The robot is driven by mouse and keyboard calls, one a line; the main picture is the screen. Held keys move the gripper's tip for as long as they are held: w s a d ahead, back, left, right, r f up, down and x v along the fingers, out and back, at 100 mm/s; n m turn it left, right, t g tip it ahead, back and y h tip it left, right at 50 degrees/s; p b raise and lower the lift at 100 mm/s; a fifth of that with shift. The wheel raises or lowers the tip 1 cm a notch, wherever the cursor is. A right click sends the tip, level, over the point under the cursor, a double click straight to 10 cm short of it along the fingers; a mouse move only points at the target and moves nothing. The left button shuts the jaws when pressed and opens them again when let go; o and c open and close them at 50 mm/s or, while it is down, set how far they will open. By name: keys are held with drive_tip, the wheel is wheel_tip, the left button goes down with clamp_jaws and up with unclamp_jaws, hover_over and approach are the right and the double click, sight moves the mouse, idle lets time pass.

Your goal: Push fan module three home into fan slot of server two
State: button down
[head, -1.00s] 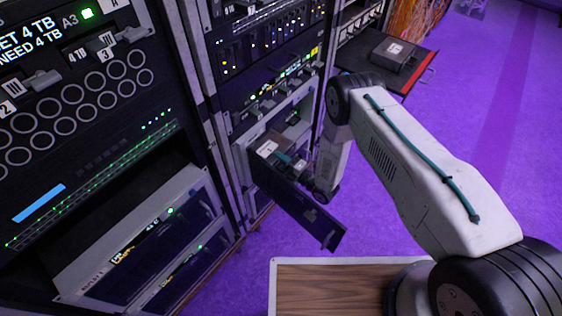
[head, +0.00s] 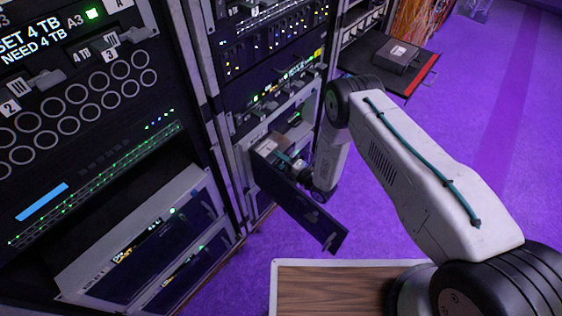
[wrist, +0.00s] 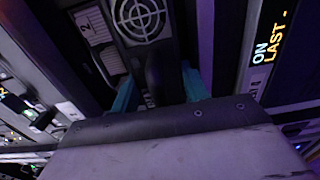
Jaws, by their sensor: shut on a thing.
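In the wrist view a dark fan module (wrist: 140,18) with a round ringed grille lies straight ahead of my gripper (wrist: 160,90). My teal fingers are closed on its dark handle (wrist: 155,72). The module's number cannot be read. In the head view my gripper (head: 290,163) is at the open bay of the middle rack, behind a dark swung-out front panel (head: 300,208). My arm and this panel hide most of the bay, so I cannot tell how deep the module sits.
The swung-out panel sticks out close beside my wrist. A dark shelf (head: 424,80) with a red edge and a grey box (head: 398,55) stands out beyond my arm. A wood-topped surface (head: 330,290) is at the bottom. Purple floor (head: 490,120) is clear at right.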

sight(267, 152)
drive_tip(key=shift+w+a, duration=0.4)
drive_tip(key=shift+a, duration=0.1)
drive_tip(key=shift+w+a, duration=0.1)
idle(0.4)
drive_tip(key=shift+x, duration=2.75)
drive_tip(key=shift+a+r, duration=0.1)
drive_tip(key=shift+d, duration=0.35)
drive_tip(key=shift+a, duration=0.35)
drive_tip(key=shift+d, duration=0.15)
drive_tip(key=shift+d, duration=0.15)
